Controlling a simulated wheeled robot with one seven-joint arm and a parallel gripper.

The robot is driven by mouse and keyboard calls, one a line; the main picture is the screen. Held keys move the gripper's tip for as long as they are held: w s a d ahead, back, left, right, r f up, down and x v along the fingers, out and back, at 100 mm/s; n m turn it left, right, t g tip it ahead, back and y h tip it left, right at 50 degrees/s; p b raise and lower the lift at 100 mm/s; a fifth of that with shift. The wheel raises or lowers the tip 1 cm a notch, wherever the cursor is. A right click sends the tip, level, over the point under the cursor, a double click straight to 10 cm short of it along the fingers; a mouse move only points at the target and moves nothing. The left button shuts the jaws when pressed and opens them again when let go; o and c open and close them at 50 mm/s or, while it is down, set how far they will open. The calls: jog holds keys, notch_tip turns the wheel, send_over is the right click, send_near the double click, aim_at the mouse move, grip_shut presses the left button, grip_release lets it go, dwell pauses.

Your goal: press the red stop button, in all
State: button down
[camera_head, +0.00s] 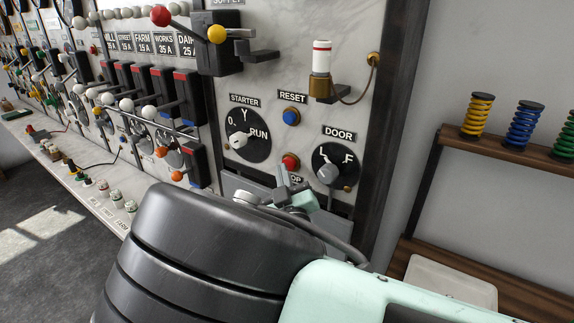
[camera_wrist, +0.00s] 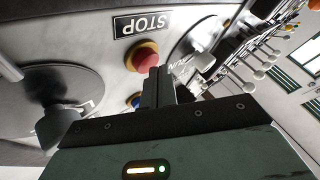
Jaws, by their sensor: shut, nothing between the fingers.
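The red stop button (camera_head: 290,161) sits low on the pale marble panel, under the blue reset button (camera_head: 291,117). Its label is partly hidden by my gripper in the head view. In the wrist view the red button (camera_wrist: 140,58), on a yellowish collar, stands beside the black STOP label (camera_wrist: 142,24). My gripper (camera_head: 282,176) is shut and empty, just below the button. In the wrist view my fingertips (camera_wrist: 158,72) overlap the button's lower right edge. I cannot tell whether they touch it.
The starter dial (camera_head: 243,137) is left of the button and the door knob (camera_head: 328,172) is close on its right. Several lever switches line the panel's left. A wooden shelf (camera_head: 490,143) with coloured coils is at right.

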jog(key=shift+w+d, duration=0.25)
jog(key=shift+w, duration=0.1)
dwell(0.7)
jog(key=shift+s+a, duration=0.55)
jog(key=shift+s, duration=0.2)
jog(key=shift+b, duration=0.3)
jog(key=s+a, duration=0.1)
jog(key=s, duration=0.1)
jog(key=s+a, duration=0.2)
dwell(0.7)
